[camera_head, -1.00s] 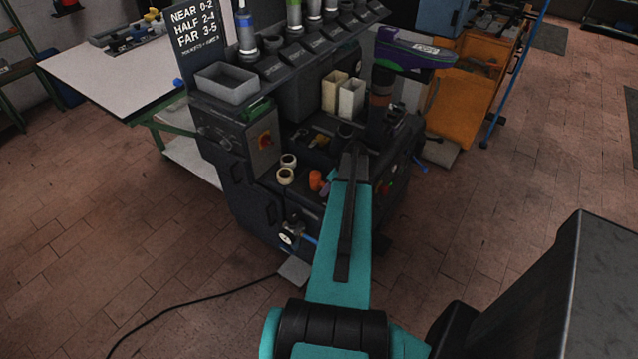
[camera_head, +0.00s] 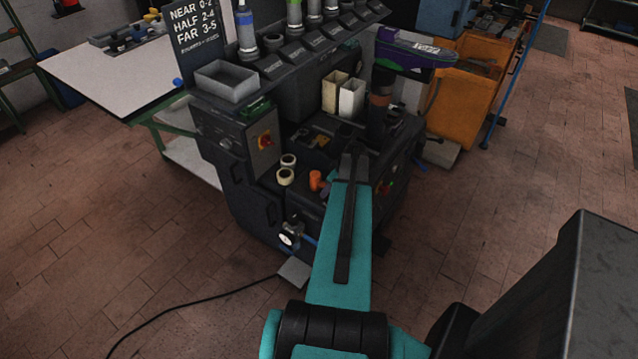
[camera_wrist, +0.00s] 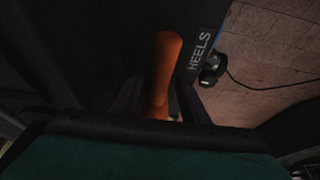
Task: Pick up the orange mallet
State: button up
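The orange mallet (camera_head: 316,180) lies on the lower front ledge of the dark press bench (camera_head: 240,190), just left of my teal arm in the head view. In the wrist view a long orange part of the mallet (camera_wrist: 165,70) runs up the middle of the picture. My gripper (camera_wrist: 160,102) has dark fingers on both sides of this orange part, with the fingers apart. They are hard to make out in the shade, and I cannot tell whether they touch it. My arm hides the gripper in the head view.
Two pale rolls (camera_head: 286,170) stand left of the mallet. A dark strip marked HEELS (camera_wrist: 200,50) lies right of the mallet.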

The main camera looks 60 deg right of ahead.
grip_shut()
jog(key=shift+r+p, duration=0.25)
jog(key=shift+p, duration=0.2)
jog(key=shift+r, duration=0.15)
jog(key=shift+r+b, duration=0.5)
jog(key=shift+r, duration=0.4)
jog(key=shift+b+v, duration=0.45)
jog(key=shift+v, duration=0.35)
jog(key=s+r+b, duration=0.1)
jog(key=s+b, duration=0.2)
jog(key=s, duration=1.2)
jog(key=shift+s+a+r+b, duration=0.15)
jog(key=shift+a+r+b, duration=0.1)
jog(key=shift+b, duration=0.15)
